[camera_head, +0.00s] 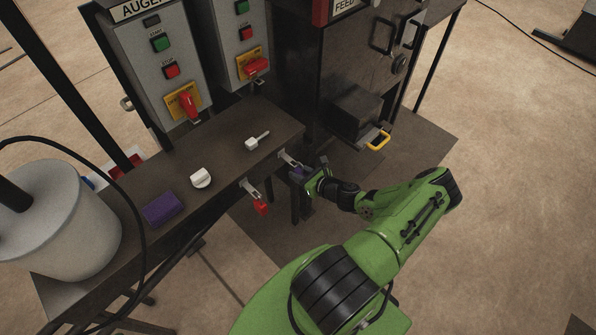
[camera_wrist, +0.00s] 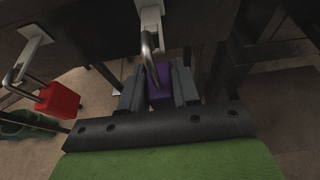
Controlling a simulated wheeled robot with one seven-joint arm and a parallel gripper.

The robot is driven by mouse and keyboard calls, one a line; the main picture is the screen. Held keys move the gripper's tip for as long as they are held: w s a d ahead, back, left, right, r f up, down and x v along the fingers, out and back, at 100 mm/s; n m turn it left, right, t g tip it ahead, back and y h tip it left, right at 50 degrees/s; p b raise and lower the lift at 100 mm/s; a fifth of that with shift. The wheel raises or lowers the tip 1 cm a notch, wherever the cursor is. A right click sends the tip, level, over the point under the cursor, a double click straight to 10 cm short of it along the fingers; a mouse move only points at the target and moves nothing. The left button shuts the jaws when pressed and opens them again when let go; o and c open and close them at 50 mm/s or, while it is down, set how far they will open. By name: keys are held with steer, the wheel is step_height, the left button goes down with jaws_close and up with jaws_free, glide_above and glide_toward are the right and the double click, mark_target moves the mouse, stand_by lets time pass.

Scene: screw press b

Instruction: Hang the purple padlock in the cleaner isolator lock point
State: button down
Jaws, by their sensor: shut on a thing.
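My gripper (camera_head: 308,181) is at the front edge of the dark bench, beside the right-hand metal lock bracket (camera_head: 290,159). It is shut on the purple padlock (camera_head: 297,173). In the wrist view the purple body (camera_wrist: 160,84) sits between the two grey fingers (camera_wrist: 160,90). Its metal shackle (camera_wrist: 148,50) points up and meets the pale bracket (camera_wrist: 150,14). I cannot tell whether the shackle passes through the bracket's hole. A red padlock (camera_head: 261,207) hangs from the left-hand bracket (camera_head: 249,189); it also shows in the wrist view (camera_wrist: 60,100). Neither bracket's label is readable.
Two grey control boxes with red isolator handles (camera_head: 188,104) (camera_head: 255,66) stand behind the bench (camera_head: 225,160). A purple block (camera_head: 163,208), a white knob (camera_head: 200,178) and a white tool (camera_head: 257,141) lie on it. A yellow handle (camera_head: 378,141) juts out right of my gripper.

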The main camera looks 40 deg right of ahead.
steer(key=shift+s, duration=0.65)
steer(key=s, duration=0.3)
steer(key=shift+s+p, duration=0.15)
steer(key=shift+p, duration=0.15)
stand_by(0.8)
